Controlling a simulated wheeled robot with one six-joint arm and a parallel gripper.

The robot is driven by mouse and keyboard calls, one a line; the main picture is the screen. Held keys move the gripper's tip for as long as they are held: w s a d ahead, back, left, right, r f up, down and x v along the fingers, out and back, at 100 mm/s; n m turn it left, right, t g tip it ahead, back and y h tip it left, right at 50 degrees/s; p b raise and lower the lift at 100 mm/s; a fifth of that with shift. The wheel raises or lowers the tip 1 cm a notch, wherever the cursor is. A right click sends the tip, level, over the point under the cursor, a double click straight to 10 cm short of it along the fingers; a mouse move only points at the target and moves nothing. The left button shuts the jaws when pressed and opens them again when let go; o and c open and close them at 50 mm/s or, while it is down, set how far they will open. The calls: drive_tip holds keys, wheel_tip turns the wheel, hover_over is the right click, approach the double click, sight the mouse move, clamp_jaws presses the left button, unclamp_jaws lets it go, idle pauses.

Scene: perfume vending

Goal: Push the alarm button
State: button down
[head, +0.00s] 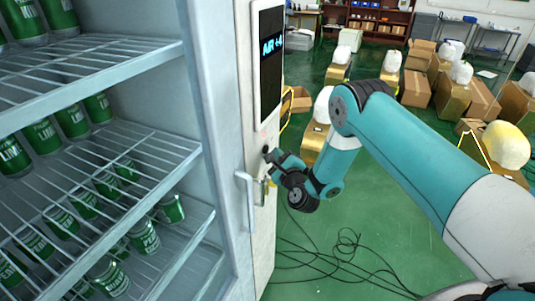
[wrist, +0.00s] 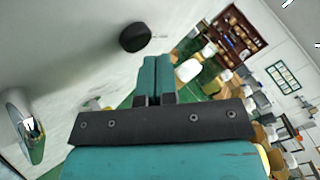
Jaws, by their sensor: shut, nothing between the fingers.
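A round black button (wrist: 136,37) sticks out from the white machine panel in the wrist view, and I take it to be the alarm button. My gripper (wrist: 157,60) is shut and empty, its two teal fingers side by side. In the wrist view the fingertips appear below and slightly right of the button, with a visible gap in the picture. In the head view my gripper (head: 270,157) is close to the white door panel (head: 256,165), below its dark screen. Contact with the panel cannot be told there.
A metal door handle (head: 248,200) is left of my gripper; it also shows in the wrist view (wrist: 25,127). Shelves of green cans (head: 70,120) fill the open cabinet at left. Black cables (head: 340,255) lie on the green floor. Cardboard boxes (head: 416,88) stand behind.

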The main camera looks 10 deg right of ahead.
drive_tip(key=shift+s+d+b, duration=0.15)
drive_tip(key=shift+d+b, duration=0.05)
drive_tip(key=shift+b, duration=0.4)
drive_tip(key=b, duration=0.2)
drive_tip(key=shift+d+f+b, duration=0.2)
drive_tip(key=shift+b, duration=0.15)
drive_tip(key=shift+s+d+b, duration=0.2)
drive_tip(key=shift+d+b, duration=0.1)
drive_tip(key=shift+b, duration=0.95)
drive_tip(key=s+d+b, duration=0.1)
drive_tip(key=b, duration=0.5)
drive_tip(key=shift+s+d, duration=0.1)
drive_tip(key=shift+d, duration=0.1)
drive_tip(key=shift+s+d+r+b, duration=0.1)
drive_tip(key=shift+d+b, duration=0.1)
drive_tip(key=shift+b, duration=0.55)
